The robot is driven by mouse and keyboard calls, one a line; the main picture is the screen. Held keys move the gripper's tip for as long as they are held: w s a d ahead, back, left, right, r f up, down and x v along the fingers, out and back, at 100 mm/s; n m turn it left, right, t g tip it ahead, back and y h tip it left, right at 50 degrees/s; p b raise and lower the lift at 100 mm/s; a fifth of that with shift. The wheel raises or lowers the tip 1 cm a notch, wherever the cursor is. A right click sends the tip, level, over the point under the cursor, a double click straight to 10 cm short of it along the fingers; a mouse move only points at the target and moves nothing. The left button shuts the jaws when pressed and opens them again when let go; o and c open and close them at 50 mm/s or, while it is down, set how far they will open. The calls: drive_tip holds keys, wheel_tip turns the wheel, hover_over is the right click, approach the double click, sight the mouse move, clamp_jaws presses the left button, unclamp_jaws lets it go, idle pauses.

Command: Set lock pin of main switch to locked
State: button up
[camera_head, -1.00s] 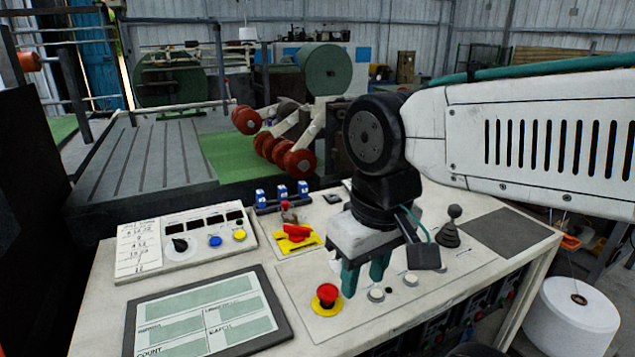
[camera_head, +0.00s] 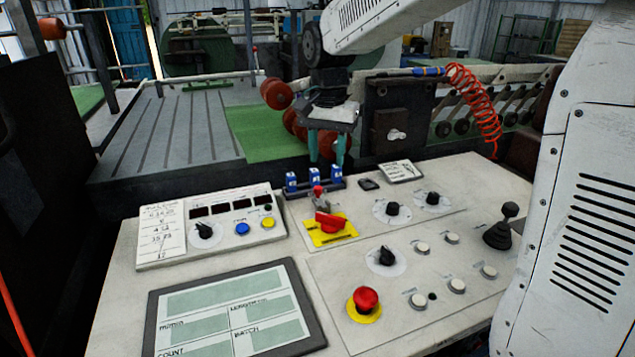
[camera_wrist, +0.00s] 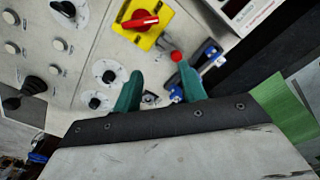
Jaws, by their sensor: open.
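The main switch (camera_head: 330,224) is a red handle on a yellow plate on the console; it also shows in the wrist view (camera_wrist: 140,19). Just behind it stands the lock pin (camera_head: 318,191), a small red knob on a grey fitting; its knob shows in the wrist view (camera_wrist: 176,56). Whether the pin sits locked or unlocked I cannot tell. My gripper (camera_head: 327,157), with teal fingers, is open and empty above the console's back edge, behind the pin. In the wrist view my gripper (camera_wrist: 160,82) has the knob beyond its fingertips, nearer the right-hand finger.
Blue-and-white blocks (camera_head: 305,182) stand in a row right behind the pin. A red emergency button (camera_head: 365,300), black selector knobs (camera_head: 391,209) and a joystick (camera_head: 501,227) stand on the console. A display (camera_head: 232,307) lies front left. Rollers and machinery are behind.

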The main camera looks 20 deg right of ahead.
sight(318, 187)
drive_tip(key=w, duration=0.1)
drive_tip(key=w+f, duration=0.1)
drive_tip(key=w, duration=0.1)
drive_tip(key=shift+w+a+f+m, duration=0.15)
drive_tip(key=shift+a+f+m, duration=0.15)
drive_tip(key=shift+m, duration=0.1)
drive_tip(key=shift+w+f, duration=0.25)
drive_tip(key=shift+f, duration=0.05)
wheel_tip(318, 187, down, 7)
drive_tip(key=shift+f, duration=0.2)
